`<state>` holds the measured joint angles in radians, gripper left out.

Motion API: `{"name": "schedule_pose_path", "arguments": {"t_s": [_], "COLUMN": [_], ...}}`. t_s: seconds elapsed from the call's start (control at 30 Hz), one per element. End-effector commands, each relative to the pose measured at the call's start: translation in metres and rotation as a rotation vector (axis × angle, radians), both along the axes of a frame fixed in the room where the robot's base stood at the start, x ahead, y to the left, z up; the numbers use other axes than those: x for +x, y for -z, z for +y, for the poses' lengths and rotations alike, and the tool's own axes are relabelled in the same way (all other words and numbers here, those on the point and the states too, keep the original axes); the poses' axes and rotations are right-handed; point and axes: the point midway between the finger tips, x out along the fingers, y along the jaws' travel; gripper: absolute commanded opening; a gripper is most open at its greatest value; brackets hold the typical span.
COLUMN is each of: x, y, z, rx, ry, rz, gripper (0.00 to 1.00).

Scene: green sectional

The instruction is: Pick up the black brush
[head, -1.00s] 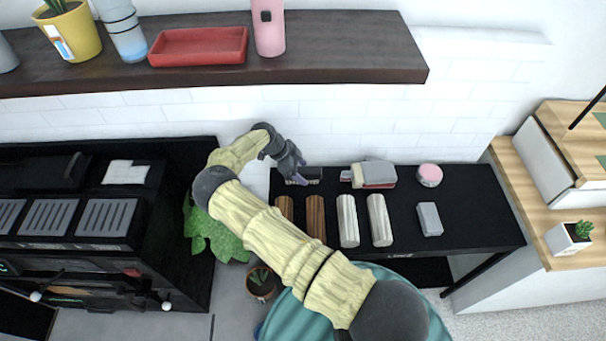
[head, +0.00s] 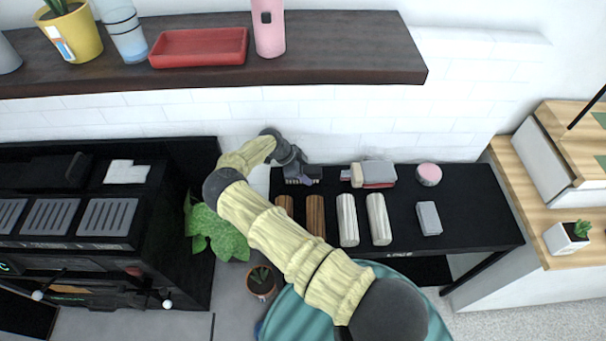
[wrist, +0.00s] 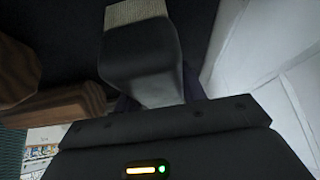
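The black brush (head: 312,173) lies at the back left of the black table, its pale bristles facing front in the head view. In the wrist view the brush (wrist: 145,62) is a dark block with tan bristles at its far end, close in front of the gripper palm. My gripper (head: 300,177) is down at the brush and hides part of it. Purplish finger parts show on both sides of the brush in the wrist view. The fingertips are hidden, so I cannot tell whether they press on it.
On the black table (head: 460,218), brown wooden rolls (head: 316,217) and pale rolls (head: 379,220) lie in front. A grey-and-red block (head: 378,174), a pink round tin (head: 428,174) and a grey block (head: 428,218) lie to the right. White tiled wall (head: 350,125) stands close behind.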

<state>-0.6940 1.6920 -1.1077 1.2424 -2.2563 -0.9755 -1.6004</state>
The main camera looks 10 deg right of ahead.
Motion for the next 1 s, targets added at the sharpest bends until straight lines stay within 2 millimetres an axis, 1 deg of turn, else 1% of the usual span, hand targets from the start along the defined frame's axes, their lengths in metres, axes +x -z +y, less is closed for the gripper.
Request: {"name": "schedule_pose_path", "arguments": {"t_s": [0.07, 0.3, 0.37, 0.47, 0.57, 0.8, 0.9, 1.0], "x": [0.0, 0.0, 0.001, 0.001, 0.001, 0.0, 0.001, 0.0], "y": [0.0, -0.001, -0.004, -0.013, -0.029, -0.076, -0.09, -0.099], "z": [0.0, 0.0, 0.0, 0.001, 0.001, 0.001, 0.001, 0.0], "rx": [0.0, 0.0, 0.0, 0.001, 0.002, 0.002, 0.001, 0.001], "ry": [0.0, -0.001, 0.0, 0.0, 0.001, 0.0, 0.001, 0.0], "rz": [0.0, -0.001, -0.001, -0.002, -0.005, -0.003, -0.003, -0.002], "gripper": [0.16, 0.16, 0.16, 0.16, 0.16, 0.16, 0.16, 0.16]}}
